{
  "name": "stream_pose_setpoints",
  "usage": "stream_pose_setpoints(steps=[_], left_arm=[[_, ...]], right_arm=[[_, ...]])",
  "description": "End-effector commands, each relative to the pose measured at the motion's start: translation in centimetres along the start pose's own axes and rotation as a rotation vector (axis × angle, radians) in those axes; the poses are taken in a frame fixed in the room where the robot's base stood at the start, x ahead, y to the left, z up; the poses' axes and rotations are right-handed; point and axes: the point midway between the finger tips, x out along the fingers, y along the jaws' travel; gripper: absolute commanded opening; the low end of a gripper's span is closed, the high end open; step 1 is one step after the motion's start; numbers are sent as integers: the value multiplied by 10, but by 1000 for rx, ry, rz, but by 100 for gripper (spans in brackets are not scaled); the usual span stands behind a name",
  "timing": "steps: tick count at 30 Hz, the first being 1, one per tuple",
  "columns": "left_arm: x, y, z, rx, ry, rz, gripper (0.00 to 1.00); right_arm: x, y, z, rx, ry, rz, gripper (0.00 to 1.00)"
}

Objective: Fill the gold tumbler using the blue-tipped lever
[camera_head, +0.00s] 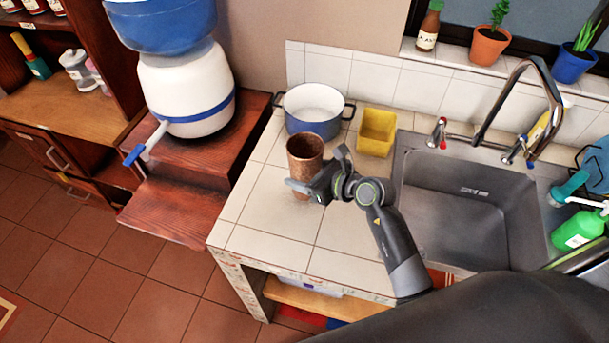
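A brown-gold tumbler (305,148) stands upright on the tiled counter in front of a pot. My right gripper (316,168) reaches it from the right, its fingers spread, one in front of the tumbler and one at its right side. Contact cannot be told. The sink faucet (545,78) has a red-tipped lever (437,134) on its left and another lever (513,150) on its right, whose tip looks blue but is small. A water dispenser (188,88) at the left has a spout with a blue end (133,156). My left gripper is not in view.
The sink (470,205) is empty at the right. A green bottle (578,232) stands at its right edge. The counter's front left is clear.

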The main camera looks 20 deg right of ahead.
Motion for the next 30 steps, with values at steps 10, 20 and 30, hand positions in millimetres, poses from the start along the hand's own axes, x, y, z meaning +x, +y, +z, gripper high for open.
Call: stream_pose_setpoints(steps=[10, 20, 30], left_arm=[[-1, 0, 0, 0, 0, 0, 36], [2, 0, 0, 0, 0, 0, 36], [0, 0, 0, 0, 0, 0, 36]], right_arm=[[7, 0, -14, -2, -4, -1, 27], [8, 0, -18, -1, -2, -1, 80], [7, 0, -16, -1, -2, -1, 86]])
